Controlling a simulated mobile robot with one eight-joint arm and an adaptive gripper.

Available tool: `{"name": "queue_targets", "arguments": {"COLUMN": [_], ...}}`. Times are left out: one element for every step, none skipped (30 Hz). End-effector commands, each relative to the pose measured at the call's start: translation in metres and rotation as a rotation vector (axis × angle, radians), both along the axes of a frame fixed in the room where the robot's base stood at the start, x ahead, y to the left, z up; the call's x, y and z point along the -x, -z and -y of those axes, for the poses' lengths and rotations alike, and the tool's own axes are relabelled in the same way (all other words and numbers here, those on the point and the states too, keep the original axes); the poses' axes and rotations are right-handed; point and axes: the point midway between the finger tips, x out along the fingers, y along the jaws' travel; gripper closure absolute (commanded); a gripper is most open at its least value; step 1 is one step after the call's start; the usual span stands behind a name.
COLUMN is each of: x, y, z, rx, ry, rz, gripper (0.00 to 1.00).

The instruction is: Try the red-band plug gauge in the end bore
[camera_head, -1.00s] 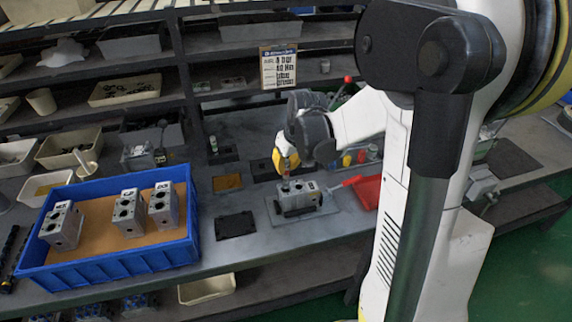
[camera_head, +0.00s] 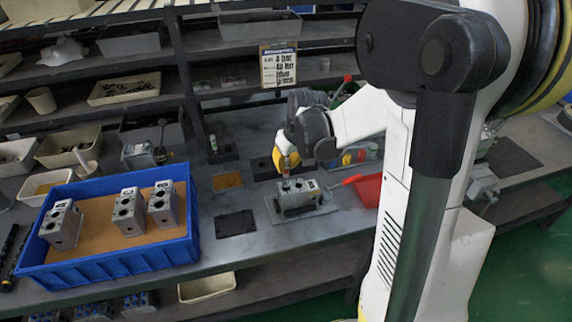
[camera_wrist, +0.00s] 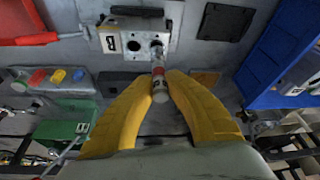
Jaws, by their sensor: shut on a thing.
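A grey valve block (camera_head: 298,194) sits in a fixture on a plate on the bench. In the wrist view the block (camera_wrist: 112,43) shows its top bores and a label. The red-band plug gauge (camera_wrist: 158,72) is between the yellow fingers of my gripper (camera_wrist: 160,88), which is shut on it. The gauge's far end is over the block's end bore, at the right in the wrist view. I cannot tell whether its tip is inside the bore. In the head view my gripper (camera_head: 284,160) is just above the block's left end.
A blue tray (camera_head: 110,264) with several similar blocks stands at the left. A red tray (camera_head: 368,190) is right of the fixture. Dark pads (camera_head: 235,223) lie on the bench. Coloured-handled items (camera_wrist: 57,75) sit in a rack near the gripper.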

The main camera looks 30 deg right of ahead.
Motion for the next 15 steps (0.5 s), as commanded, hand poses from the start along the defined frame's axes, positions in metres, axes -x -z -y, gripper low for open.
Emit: {"name": "queue_targets", "arguments": {"x": [-0.0001, -0.0001, -0.0001, 0.0, 0.0, -0.0001, 0.0, -0.0001, -0.0001, -0.0001, -0.0001, -0.0002, -0.0001, -0.0001, -0.0002], "y": [-0.0001, -0.0001, 0.0, 0.0001, 0.0004, 0.0008, 0.0013, 0.0018, 0.0026, 0.0033, 0.0039, 0.0048, 0.0054, 0.006, 0.0069], "z": [0.0, 0.0, 0.0, 0.0, 0.0, 0.0, 0.0, 0.0, 0.0, 0.0, 0.0, 0.0, 0.0, 0.0, 0.0], "rx": [0.0, 0.0, 0.0, 0.0, 0.0, 0.0, 0.0, 0.0, 0.0, 0.0, 0.0, 0.0, 0.0, 0.0, 0.0], "ry": [0.0, 0.0, 0.0, 0.0, 0.0, 0.0, 0.0, 0.0, 0.0, 0.0, 0.0, 0.0, 0.0, 0.0, 0.0], "rz": [0.0, 0.0, 0.0, 0.0, 0.0, 0.0, 0.0, 0.0, 0.0, 0.0, 0.0, 0.0, 0.0, 0.0, 0.0], "gripper": [1.0, 1.0, 1.0, 1.0, 1.0, 1.0, 1.0, 1.0, 1.0, 1.0, 1.0, 1.0, 1.0, 1.0, 1.0]}}
